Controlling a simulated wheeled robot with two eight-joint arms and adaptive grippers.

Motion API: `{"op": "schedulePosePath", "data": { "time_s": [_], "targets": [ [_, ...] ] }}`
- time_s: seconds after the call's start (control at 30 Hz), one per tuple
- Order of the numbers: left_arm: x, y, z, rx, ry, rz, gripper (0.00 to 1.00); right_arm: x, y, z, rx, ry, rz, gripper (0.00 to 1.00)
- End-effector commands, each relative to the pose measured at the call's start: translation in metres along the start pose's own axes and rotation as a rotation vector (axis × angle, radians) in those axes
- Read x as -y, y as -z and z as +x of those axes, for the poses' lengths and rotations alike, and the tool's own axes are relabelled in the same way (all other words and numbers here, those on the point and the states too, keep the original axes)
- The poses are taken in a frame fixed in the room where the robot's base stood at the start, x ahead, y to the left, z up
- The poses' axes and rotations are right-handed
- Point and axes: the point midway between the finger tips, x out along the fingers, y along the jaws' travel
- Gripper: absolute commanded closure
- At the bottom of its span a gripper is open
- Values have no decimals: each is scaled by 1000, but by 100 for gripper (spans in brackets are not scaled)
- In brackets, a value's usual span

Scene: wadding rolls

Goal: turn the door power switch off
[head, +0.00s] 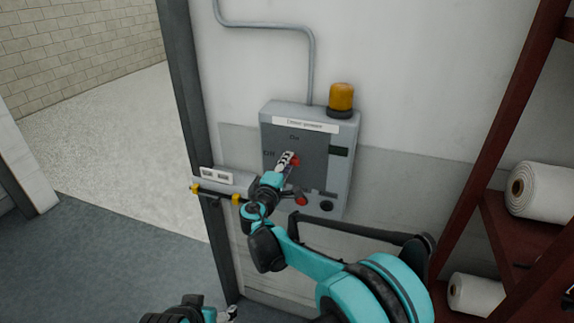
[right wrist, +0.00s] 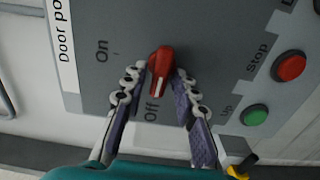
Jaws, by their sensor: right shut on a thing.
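The grey door power box (head: 342,178) is on the wall, with a red rotary switch (head: 295,161) on its face. In the right wrist view the switch knob (right wrist: 161,62) has its white-marked end toward the "Off" label (right wrist: 152,110); the "On" label (right wrist: 102,50) is to the left. My right gripper (head: 287,159) is at the panel, shut on the switch, one finger on each side in the right wrist view (right wrist: 160,85). My left gripper (head: 231,314) is only partly in view at the bottom edge, so its opening cannot be seen.
A red stop button (right wrist: 291,67) and a green button (right wrist: 254,115) are near the switch. An orange beacon (head: 341,97) tops the box. A door opening is left; a red rack (head: 497,107) with white rolls (head: 543,190) is right.

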Motion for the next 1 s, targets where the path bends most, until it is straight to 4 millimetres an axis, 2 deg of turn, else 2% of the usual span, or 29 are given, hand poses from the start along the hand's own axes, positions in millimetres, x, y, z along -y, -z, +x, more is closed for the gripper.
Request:
{"op": "schedulePosePath", "data": {
  "time_s": [0.6,0.63,0.67,1.0],
  "targets": [
    [0,0,1,0,0,0,27,1,0,0,-1,1,-40,100],
    [0,0,1,0,0,0,27,1,0,0,-1,1,-40,67],
    [0,0,1,0,0,0,27,1,0,0,-1,1,-40,64],
    [0,0,1,0,0,0,27,1,0,-3,-1,0,-39,64]
  ]
}}
